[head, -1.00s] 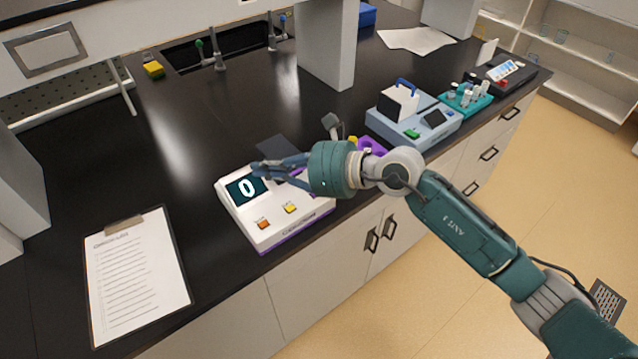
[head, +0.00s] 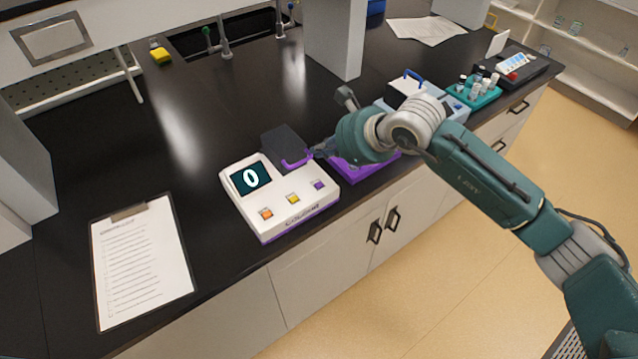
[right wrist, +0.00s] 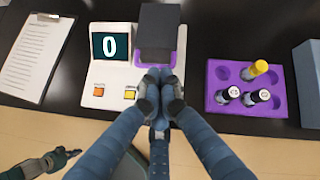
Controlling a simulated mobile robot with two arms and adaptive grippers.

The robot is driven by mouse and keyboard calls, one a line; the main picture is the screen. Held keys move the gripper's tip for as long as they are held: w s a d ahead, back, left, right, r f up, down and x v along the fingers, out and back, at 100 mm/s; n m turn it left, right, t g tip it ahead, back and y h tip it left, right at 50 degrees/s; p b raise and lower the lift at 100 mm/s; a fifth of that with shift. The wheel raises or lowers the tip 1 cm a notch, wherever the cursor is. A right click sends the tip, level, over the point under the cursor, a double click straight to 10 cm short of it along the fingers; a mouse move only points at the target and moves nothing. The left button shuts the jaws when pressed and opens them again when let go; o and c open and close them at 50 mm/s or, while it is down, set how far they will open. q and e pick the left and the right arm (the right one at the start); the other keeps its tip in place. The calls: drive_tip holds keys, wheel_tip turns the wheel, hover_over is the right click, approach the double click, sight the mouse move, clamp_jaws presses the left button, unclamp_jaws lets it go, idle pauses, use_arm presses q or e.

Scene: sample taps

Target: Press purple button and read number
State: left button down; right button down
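A white device (head: 282,228) with a purple base stands near the counter's front edge. Its dark display (head: 251,178) reads 0, also legible in the right wrist view (right wrist: 110,46). Along its front are an orange button (head: 266,214), a yellow button (head: 292,199) and a purple button (head: 319,185). A dark block with purple edging (head: 284,142) rises at its back right. My right gripper (head: 316,153) is at the device's right rear, its fingers together in the right wrist view (right wrist: 157,84), where they hide the purple button. Part of my left gripper (right wrist: 52,161) shows there, its opening unclear.
A purple tray (right wrist: 216,72) with three vials stands right of the device, partly behind my right arm in the head view. A clipboard (head: 140,262) lies at the left. A pillar (head: 335,40) and sink taps (head: 222,38) stand behind.

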sight(321, 186)
wheel_tip(321, 186, down, 8)
drive_tip(key=b, duration=0.4)
drive_tip(key=shift+r, duration=0.1)
drive_tip(key=shift+f+b, duration=0.35)
drive_tip(key=shift+b, duration=0.25)
idle(0.7)
drive_tip(key=shift+f+b, duration=0.4)
drive_tip(key=shift+b, duration=0.25)
drive_tip(key=shift+f+b, duration=0.4)
drive_tip(key=shift+b, duration=0.1)
idle(0.4)
drive_tip(key=shift+r, duration=0.8)
